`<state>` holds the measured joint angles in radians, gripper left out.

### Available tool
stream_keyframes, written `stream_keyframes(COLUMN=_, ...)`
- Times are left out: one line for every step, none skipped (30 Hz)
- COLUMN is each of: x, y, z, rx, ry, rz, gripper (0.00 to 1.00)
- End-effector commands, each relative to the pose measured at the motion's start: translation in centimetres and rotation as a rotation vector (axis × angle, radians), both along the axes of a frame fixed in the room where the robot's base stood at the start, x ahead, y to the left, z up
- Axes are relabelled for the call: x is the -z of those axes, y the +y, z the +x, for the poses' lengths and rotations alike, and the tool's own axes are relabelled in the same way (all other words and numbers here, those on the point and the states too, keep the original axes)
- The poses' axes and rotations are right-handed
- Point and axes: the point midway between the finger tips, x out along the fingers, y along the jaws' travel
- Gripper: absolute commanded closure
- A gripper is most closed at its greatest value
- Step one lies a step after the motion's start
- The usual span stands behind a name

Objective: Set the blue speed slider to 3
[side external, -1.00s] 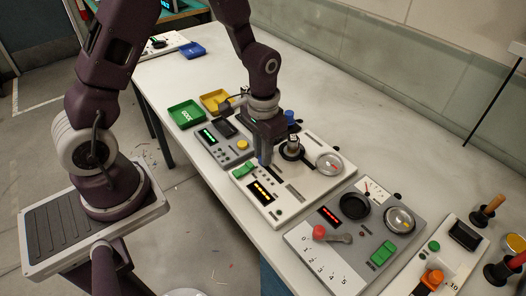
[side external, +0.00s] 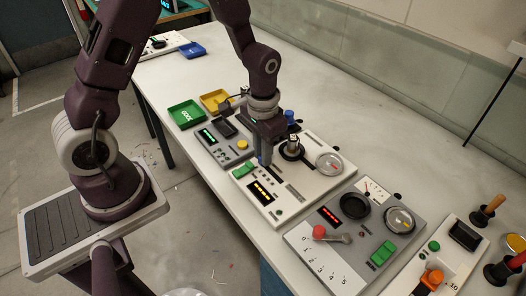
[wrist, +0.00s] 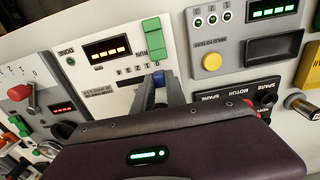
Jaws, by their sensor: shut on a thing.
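The blue speed slider knob (wrist: 159,78) shows in the wrist view between my fingers, on the white panel (wrist: 118,72). My gripper (wrist: 160,92) is shut on it. In the side view my gripper (side external: 265,160) points down onto the white panel, and the slider is mostly hidden behind the fingers. A row of scale marks runs beside the slider in the wrist view, too small to read surely. The panel's yellow-lit display (side external: 261,191) and green rocker switch (side external: 243,170) are to the near side of the gripper.
A grey panel with a red-knobbed lever (side external: 319,231) stands to the right. A grey panel with a yellow button (side external: 242,145) stands to the left. Green tray (side external: 186,114) and yellow tray (side external: 214,100) lie beyond it. The round gauge (side external: 328,163) is right of my gripper.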

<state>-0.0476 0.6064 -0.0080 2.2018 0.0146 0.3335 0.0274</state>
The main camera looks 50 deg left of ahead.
Motion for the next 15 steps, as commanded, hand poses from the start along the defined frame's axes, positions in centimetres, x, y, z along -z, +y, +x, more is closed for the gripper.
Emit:
stream_keyframes(x=-0.1, y=0.0, z=0.0, rx=0.0, ry=-0.001, rz=0.0, gripper=1.0)
stream_keyframes(x=-0.1, y=0.0, z=0.0, rx=0.0, ry=-0.001, rz=0.0, gripper=1.0)
stream_keyframes(x=-0.1, y=0.0, z=0.0, rx=0.0, ry=-0.001, rz=0.0, gripper=1.0)
stream_keyframes(x=-0.1, y=0.0, z=0.0, rx=0.0, ry=-0.001, rz=0.0, gripper=1.0)
stream_keyframes(x=-0.1, y=0.0, z=0.0, rx=0.0, ry=-0.001, rz=0.0, gripper=1.0)
stream_keyframes(x=-0.1, y=0.0, z=0.0, rx=0.0, ry=-0.001, rz=0.0, gripper=1.0)
stream_keyframes(x=-0.1, y=-0.1, z=0.0, rx=0.001, ry=-0.001, rz=0.0, gripper=1.0)
stream_keyframes(x=-0.1, y=-0.4, z=0.0, rx=0.002, ry=-0.001, rz=0.0, gripper=1.0)
stream_keyframes(x=-0.1, y=-1.0, z=0.1, rx=0.005, ry=-0.002, rz=0.0, gripper=1.0)
stream_keyframes(x=-0.1, y=-1.5, z=0.1, rx=0.005, ry=-0.002, rz=-0.001, gripper=1.0)
stream_keyframes(x=-0.1, y=-2.1, z=0.1, rx=0.005, ry=-0.002, rz=-0.001, gripper=1.0)
stream_keyframes(x=-0.1, y=-2.8, z=0.1, rx=0.006, ry=-0.002, rz=-0.001, gripper=1.0)
stream_keyframes(x=-0.1, y=-3.3, z=0.1, rx=0.005, ry=-0.002, rz=-0.001, gripper=1.0)
stream_keyframes(x=-0.1, y=-3.8, z=0.1, rx=0.006, ry=-0.002, rz=-0.001, gripper=1.0)
stream_keyframes(x=-0.1, y=-4.2, z=0.1, rx=0.004, ry=-0.002, rz=-0.001, gripper=1.0)
